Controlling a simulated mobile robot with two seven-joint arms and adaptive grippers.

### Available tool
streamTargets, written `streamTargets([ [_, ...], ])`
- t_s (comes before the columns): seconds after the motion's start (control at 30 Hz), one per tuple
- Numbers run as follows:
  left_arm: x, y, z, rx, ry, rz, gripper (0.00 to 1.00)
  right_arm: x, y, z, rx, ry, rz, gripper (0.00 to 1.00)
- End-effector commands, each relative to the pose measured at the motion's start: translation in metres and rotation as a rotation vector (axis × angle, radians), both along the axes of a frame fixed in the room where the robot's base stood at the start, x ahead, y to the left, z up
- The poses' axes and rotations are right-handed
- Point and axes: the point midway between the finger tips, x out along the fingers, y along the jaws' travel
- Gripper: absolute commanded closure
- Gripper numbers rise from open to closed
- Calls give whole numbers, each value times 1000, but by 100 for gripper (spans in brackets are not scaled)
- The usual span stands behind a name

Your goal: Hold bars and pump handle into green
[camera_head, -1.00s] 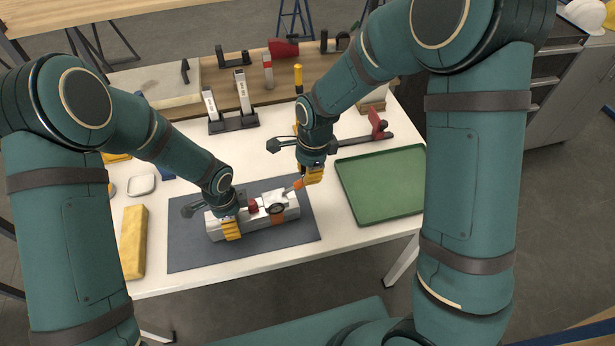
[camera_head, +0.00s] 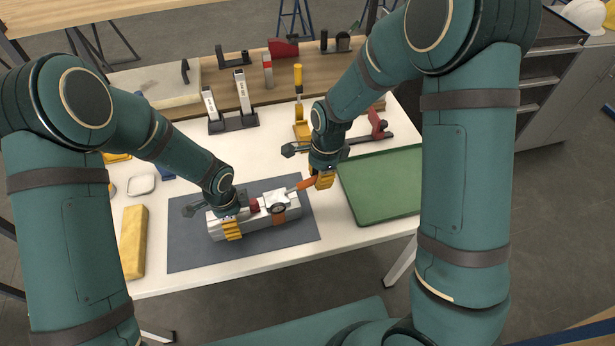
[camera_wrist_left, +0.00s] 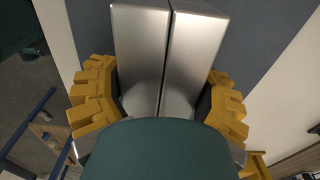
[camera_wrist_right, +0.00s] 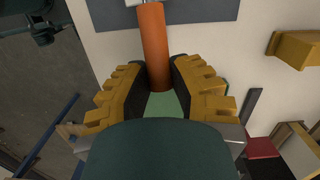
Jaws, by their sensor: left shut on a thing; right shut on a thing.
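Two silver bars (camera_wrist_left: 141,50) lie side by side on the dark grey mat. My left gripper (camera_head: 232,229) is shut around both at their left end, one finger on each outer side in the left wrist view (camera_wrist_left: 160,100). A white and red pump unit with a round gauge (camera_head: 278,208) sits on the bars' right part; the dial is too small to read. The orange pump handle (camera_head: 305,184) sticks out to the upper right from it. My right gripper (camera_head: 324,181) is shut on the handle, which also shows between its fingers in the right wrist view (camera_wrist_right: 154,45).
The grey mat (camera_head: 190,250) lies on a white table (camera_head: 180,285). A green tray (camera_head: 385,185) is right of my right gripper. A yellow block (camera_head: 133,242) lies at the left. Clamps (camera_head: 233,123) and a yellow-handled tool (camera_head: 298,80) stand behind.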

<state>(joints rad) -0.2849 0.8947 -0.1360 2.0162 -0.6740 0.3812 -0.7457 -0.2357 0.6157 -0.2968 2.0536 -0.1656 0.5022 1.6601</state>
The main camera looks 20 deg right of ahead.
Motion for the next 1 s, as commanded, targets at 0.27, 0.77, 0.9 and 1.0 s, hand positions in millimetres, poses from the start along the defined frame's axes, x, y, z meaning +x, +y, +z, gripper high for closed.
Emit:
streamTargets([
  [0.27,-2,6,-3,10,9,4,75,1,-3,3,-3,-2,-3,100],
  [0.77,-2,4,-2,7,7,3,75,1,-11,90,-1,-7,-3,100],
  [0.9,-1,3,-2,5,6,3,75,0,-12,109,0,-5,-2,100],
  [1.0,-1,2,-2,4,4,2,75,0,-13,116,-1,-2,-1,100],
])
